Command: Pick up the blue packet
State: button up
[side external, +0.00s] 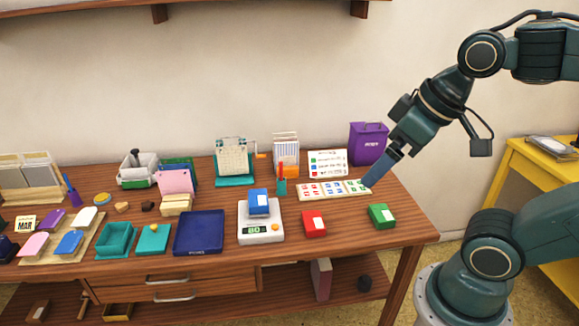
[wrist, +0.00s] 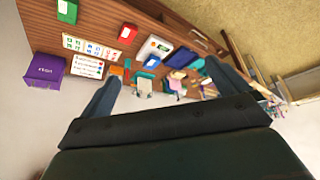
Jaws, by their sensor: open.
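The blue packet (side external: 259,202) rests on top of the white digital scale (side external: 249,230), near the middle of the table. In the wrist view the blue packet (wrist: 161,45) shows small on the scale (wrist: 153,53). My gripper (side external: 368,184) is above the table to the right of the packet, near the purple box, well apart from the packet. In the wrist view its two fingers (wrist: 162,88) are spread wide with nothing between them.
A red packet (side external: 314,223) and a green packet (side external: 382,216) lie right of the scale. A card with coloured squares (side external: 334,189) lies behind them. A purple box (side external: 368,143) stands at the back right. A dark blue tray (side external: 199,233) is left of the scale.

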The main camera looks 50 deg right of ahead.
jog(key=w+d+f+n+g+y, duration=0.1)
jog(key=w+d+n, duration=0.1)
jog(key=w, duration=0.7)
jog(key=w+d+f+n, duration=0.1)
jog(key=w+n, duration=0.1)
jog(key=w, duration=0.8)
jog(key=w+d+f+n+y, duration=0.1)
jog(key=w+d+f+n, duration=0.1)
jog(key=w+d+f, duration=0.3)
jog(key=w+d+f+n+g+y, duration=0.1)
jog(key=w+d+f, duration=0.3)
jog(key=w+f, duration=0.5)
jog(key=shift+w+d+f+n, duration=0.25)
jog(key=shift+d+f+n, duration=0.1)
jog(key=shift+f+n, duration=0.45)
send_near(258, 201)
jog(key=shift+w+d+f, duration=0.3)
jog(key=shift+w+f, duration=0.15)
jog(key=shift+f, duration=0.35)
jog(key=shift+w+d+f, duration=0.25)
jog(key=shift+w+f, duration=0.2)
jog(key=shift+f, duration=0.35)
jog(key=shift+f, duration=0.15)
